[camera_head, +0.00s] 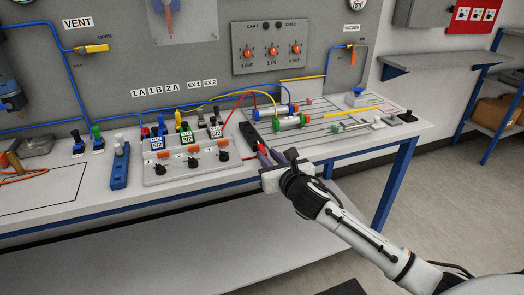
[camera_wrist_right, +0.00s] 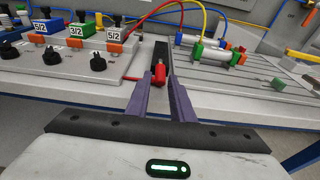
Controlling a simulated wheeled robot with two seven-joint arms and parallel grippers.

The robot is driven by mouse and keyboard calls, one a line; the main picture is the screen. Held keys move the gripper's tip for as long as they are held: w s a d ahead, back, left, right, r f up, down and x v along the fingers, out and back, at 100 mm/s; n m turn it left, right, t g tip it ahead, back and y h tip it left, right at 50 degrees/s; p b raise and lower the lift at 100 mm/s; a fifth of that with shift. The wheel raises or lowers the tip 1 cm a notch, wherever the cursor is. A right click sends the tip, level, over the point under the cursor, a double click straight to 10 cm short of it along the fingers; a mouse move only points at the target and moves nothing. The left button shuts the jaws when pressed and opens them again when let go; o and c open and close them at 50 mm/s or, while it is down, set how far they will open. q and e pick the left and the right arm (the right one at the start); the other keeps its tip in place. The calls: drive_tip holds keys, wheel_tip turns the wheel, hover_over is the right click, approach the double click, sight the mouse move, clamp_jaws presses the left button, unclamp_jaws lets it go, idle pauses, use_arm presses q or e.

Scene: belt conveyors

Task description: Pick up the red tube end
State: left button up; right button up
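The red tube end (camera_wrist_right: 159,74) shows in the right wrist view as a short red piece at the near end of a dark strip, close to the bench's front edge. My right gripper (camera_wrist_right: 158,83) is open, with its two purple fingers on either side of the red piece and visible gaps between. I cannot tell how far beyond the fingertips it lies. In the head view, my right gripper (camera_head: 266,148) is at the bench's front edge, right of the valve panel, and its arm covers part of this spot. My left gripper is not in view.
The valve panel (camera_head: 156,175) with black knobs stands left of my gripper. A red tube (camera_head: 236,108) arches up from its right valve. Cylinders with green and blue ends (camera_head: 291,121) lie on the slotted plate (camera_head: 350,139) to the right. A blue bench leg (camera_head: 396,180) stands below right.

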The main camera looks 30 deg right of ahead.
sight(263, 150)
drive_tip(key=x, duration=0.4)
drive_tip(key=shift+w+d, duration=0.15)
drive_tip(key=shift+w, duration=0.25)
clamp_jaws()
wheel_tip(263, 150, up, 10)
drive_tip(key=p, duration=0.1)
drive_tip(key=shift+f, duration=0.2)
